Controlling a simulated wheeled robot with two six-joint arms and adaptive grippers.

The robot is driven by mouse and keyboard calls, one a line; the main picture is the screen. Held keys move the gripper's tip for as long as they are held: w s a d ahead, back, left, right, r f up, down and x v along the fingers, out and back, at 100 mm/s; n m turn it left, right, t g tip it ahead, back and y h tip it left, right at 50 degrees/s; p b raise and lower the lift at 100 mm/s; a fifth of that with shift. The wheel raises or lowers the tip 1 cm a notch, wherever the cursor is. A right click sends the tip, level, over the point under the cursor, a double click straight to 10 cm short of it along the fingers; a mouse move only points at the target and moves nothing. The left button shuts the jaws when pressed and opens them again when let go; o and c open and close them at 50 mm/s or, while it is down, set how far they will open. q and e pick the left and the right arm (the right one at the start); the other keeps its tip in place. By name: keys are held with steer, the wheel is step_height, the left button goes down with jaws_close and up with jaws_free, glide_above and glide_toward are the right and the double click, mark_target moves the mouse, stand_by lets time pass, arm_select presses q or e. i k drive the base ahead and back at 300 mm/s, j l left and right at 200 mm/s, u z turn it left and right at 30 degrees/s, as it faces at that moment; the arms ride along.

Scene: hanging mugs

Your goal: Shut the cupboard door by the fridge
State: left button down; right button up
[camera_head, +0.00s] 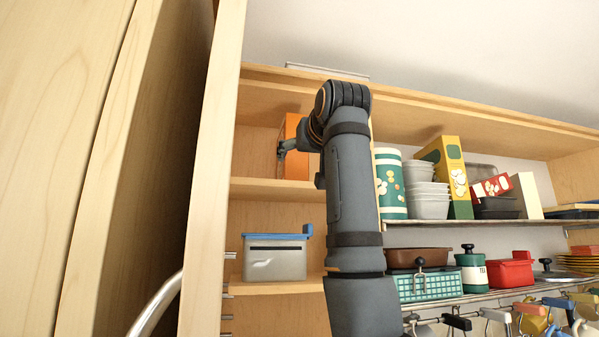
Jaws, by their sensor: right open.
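The open cupboard (281,219) shows light wood shelves in the middle of the head view. A tall pale wood panel (212,170) stands at its left side, seen almost edge-on; it looks like the open door, but I cannot tell for sure. Part of a curved metal handle (157,305) shows left of this panel at the bottom. My right arm rises in front of the cupboard. Its gripper (281,151) is small, partly hidden by its own wrist, and open. It is in front of an orange box (293,130), right of the panel. My left gripper is out of view.
A grey container with a blue lid (275,258) stands on the lower shelf. To the right, open shelves hold a green canister (390,182), stacked grey bowls (427,198), a yellow box (455,175) and a teal basket (430,285). Mugs hang below. Large wood panels (55,120) fill the left.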

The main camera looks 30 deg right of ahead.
mark_target(200, 280)
steer(key=k+j, duration=0.2)
steer(key=k, duration=0.3)
steer(key=k+j, duration=0.2)
steer(key=k, duration=0.25)
steer(key=k+j, duration=0.15)
steer(key=k, duration=0.35)
steer(key=k+j, duration=0.2)
steer(key=k, duration=0.3)
